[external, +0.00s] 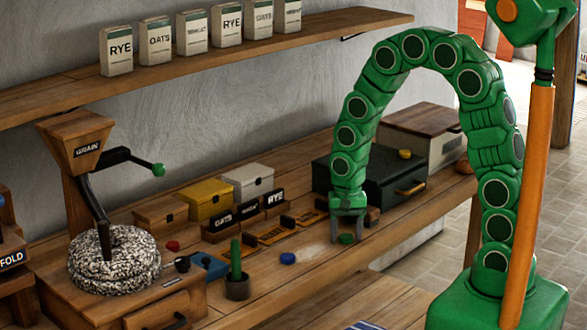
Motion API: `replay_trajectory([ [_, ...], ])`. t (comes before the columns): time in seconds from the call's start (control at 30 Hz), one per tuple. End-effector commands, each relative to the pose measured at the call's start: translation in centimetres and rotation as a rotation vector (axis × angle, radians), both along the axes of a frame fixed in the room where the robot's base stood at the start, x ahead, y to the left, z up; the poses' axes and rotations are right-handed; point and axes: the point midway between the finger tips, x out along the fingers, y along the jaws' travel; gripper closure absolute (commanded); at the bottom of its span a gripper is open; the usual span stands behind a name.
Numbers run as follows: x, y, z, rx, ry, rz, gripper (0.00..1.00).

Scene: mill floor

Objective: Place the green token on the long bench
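The green token (346,239) is a small round piece at the front part of the long wooden bench (325,262) along the wall. My gripper (348,236) points straight down over it, with its fingertips apart on either side of the token. A gap seems to show between the fingers and the token. I cannot tell whether the token touches the bench top.
Labelled holders (270,233) are close by on the left.

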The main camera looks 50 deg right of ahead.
Motion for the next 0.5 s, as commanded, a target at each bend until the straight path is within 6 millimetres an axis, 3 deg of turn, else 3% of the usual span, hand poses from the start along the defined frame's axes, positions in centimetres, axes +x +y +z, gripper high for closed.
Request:
replay_trajectory([
  [0.33, 0.0, 0.0, 0.1, 0.000, -0.001, 0.000, 0.37],
  [0.5, 0.1, 0.0, 1.2, -0.001, -0.004, 0.000, 0.37],
])
